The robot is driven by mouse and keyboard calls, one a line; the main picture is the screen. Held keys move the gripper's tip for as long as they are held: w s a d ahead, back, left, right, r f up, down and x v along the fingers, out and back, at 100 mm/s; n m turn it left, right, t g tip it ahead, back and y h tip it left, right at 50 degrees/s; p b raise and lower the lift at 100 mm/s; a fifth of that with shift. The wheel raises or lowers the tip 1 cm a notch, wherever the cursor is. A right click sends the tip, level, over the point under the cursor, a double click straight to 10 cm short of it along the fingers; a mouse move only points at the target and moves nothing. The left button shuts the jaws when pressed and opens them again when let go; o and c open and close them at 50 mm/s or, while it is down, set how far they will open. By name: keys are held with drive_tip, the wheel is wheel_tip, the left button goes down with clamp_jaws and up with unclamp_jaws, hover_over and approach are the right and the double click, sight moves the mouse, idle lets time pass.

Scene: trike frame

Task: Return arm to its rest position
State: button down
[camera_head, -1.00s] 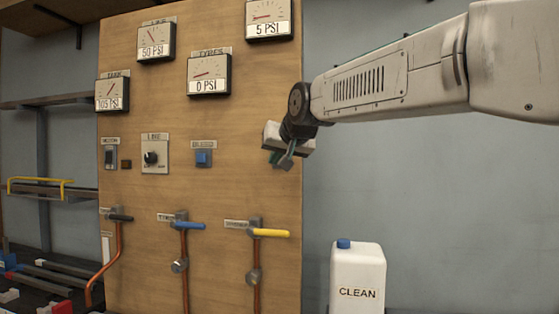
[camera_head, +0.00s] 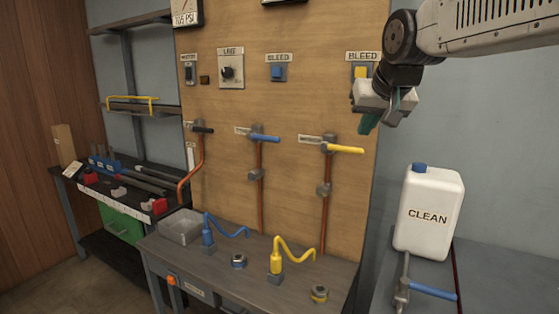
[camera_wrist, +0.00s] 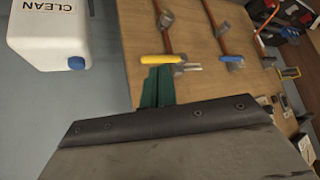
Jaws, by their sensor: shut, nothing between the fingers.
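My gripper (camera_head: 372,117) hangs from my arm at the upper right of the head view, in front of the right edge of the wooden panel (camera_head: 300,104). Its green fingers (camera_wrist: 158,87) are shut with nothing between them. In the wrist view they point toward the panel, near the yellow valve handle (camera_wrist: 160,58). In the head view my gripper is just below and in front of the yellow bleed button (camera_head: 361,72), partly covering its plate. I cannot tell the exact gap to the panel.
A white CLEAN jug (camera_head: 428,212) stands at the right, below my arm. Blue (camera_head: 265,138) and yellow (camera_head: 346,149) valve handles stick out from the panel.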

drive_tip(key=s+d+f+g, duration=0.2)
drive_tip(key=s+f, duration=0.4)
drive_tip(key=s, duration=0.4)
drive_tip(key=s+d+f+g, duration=0.2)
drive_tip(key=s+f, duration=0.5)
drive_tip(key=s, duration=0.4)
drive_tip(key=s+d+f+g, duration=0.2)
drive_tip(key=s+f, duration=0.4)
drive_tip(key=s, duration=0.5)
drive_tip(key=shift+s+d+f+g+h, duration=0.2)
drive_tip(key=shift+s+f+g+h, duration=0.05)
drive_tip(key=shift+g+h, duration=0.15)
idle(1.2)
drive_tip(key=w+a+r+t, duration=0.35)
drive_tip(key=w+r, duration=0.55)
drive_tip(key=w, duration=0.5)
drive_tip(key=w+a+r+t, duration=0.35)
drive_tip(key=w+r, duration=0.45)
drive_tip(key=w, duration=0.5)
drive_tip(key=w+a+r+t, duration=0.1)
drive_tip(key=w+r+t, duration=0.1)
drive_tip(key=w+r, duration=0.2)
drive_tip(key=w+a+r+m+t+y, duration=0.1)
drive_tip(key=w+r, duration=0.4)
drive_tip(key=r, duration=0.5)
drive_tip(key=shift+a+t+y, duration=0.3)
drive_tip(key=shift+a+t, duration=0.05)
drive_tip(key=shift+t, duration=0.25)
